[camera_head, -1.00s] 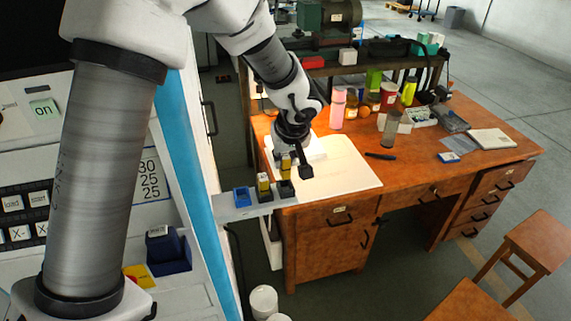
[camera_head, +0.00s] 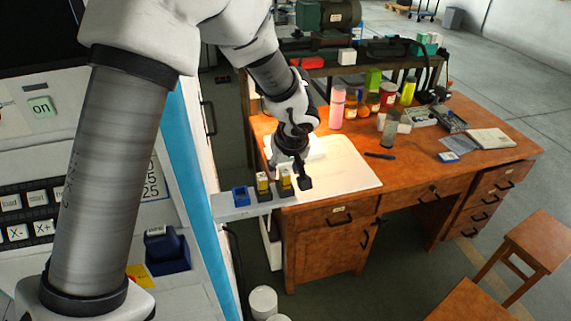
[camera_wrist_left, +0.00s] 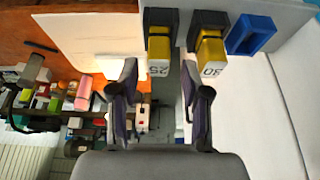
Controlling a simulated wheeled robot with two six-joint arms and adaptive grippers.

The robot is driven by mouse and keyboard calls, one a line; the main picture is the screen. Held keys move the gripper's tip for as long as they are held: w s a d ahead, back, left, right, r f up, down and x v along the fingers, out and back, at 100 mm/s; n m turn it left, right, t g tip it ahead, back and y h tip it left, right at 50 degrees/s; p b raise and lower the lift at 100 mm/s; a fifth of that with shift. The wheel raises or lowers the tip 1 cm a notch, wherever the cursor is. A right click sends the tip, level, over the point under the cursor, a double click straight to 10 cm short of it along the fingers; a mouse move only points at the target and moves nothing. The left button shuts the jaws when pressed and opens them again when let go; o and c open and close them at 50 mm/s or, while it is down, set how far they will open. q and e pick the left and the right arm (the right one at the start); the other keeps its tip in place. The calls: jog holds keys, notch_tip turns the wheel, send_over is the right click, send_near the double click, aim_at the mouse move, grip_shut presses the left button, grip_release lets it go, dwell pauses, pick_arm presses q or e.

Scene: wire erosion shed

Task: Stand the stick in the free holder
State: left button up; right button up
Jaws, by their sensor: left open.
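A yellow stick marked 25 (camera_wrist_left: 159,50) stands upright in a dark holder (camera_wrist_left: 158,17) at the end of the row. It also shows in the head view (camera_head: 286,180). A second yellow stick, marked 30 (camera_wrist_left: 209,51), stands in the middle dark holder (camera_wrist_left: 212,20); in the head view it is just left of the first (camera_head: 262,183). A blue holder (camera_head: 241,196) at the left end is empty. My left gripper (camera_wrist_left: 159,78) is open, its fingertips at either side of the 25 stick in the wrist view. My right gripper is not in view.
The holders stand on a grey shelf (camera_head: 228,212) joined to the machine. A brown desk (camera_head: 420,170) lies to the right, with a pale board (camera_head: 345,172), bottles and boxes along its back. The desk's front middle is mostly clear.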

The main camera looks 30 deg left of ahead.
pick_arm(q)
jog(key=shift+r, duration=0.3)
jog(key=p+v, duration=0.2)
jog(key=v, duration=1)
jog(key=shift+w, duration=0.15)
